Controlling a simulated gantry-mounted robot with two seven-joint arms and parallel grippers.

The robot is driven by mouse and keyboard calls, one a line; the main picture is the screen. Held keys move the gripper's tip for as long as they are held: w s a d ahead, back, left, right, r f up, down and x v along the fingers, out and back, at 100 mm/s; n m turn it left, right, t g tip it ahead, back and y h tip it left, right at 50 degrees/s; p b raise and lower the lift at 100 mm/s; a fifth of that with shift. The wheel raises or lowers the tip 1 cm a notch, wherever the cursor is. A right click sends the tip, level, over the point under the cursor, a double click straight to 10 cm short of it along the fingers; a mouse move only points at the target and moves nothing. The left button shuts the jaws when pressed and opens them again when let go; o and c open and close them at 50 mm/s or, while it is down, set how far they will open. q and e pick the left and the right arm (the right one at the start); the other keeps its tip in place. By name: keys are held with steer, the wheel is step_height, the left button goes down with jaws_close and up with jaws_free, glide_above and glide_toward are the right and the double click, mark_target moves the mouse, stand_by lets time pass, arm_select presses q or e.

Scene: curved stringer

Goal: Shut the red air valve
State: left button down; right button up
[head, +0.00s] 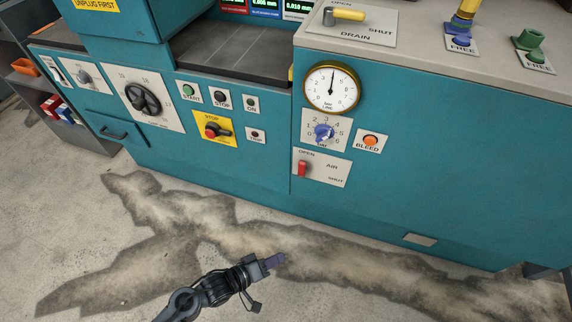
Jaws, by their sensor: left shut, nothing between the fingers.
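The red air valve handle (303,168) is on a pale plate (322,169) low on the teal machine front. The plate reads OPEN at upper left, AIR in the middle and SHUT at lower right. The short red handle stands roughly upright below the word OPEN. My left gripper (277,261) is shut and empty, in front of the machine and below the valve in the picture, apart from it. My right gripper is not in view.
Above the valve are a blue knob (323,132), an orange BLEED button (370,141) and a round gauge (331,88). A yellow plate with a red switch (214,130) is to the left. Open, stained floor (180,250) lies in front of the machine.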

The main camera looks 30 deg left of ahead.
arm_select(q)
steer(key=w+a+r+n+t+h+p, duration=0.2)
steer(key=w+a+r+n+h+p, duration=0.1)
steer(key=w+a+r+p, duration=0.9)
steer(key=a+r+h, duration=0.1)
steer(key=a+r, duration=0.2)
steer(key=a, duration=0.2)
steer(key=shift+w+r+t+p, duration=0.15)
steer(key=shift+w+t+p, duration=0.15)
steer(key=shift+t+p, duration=0.1)
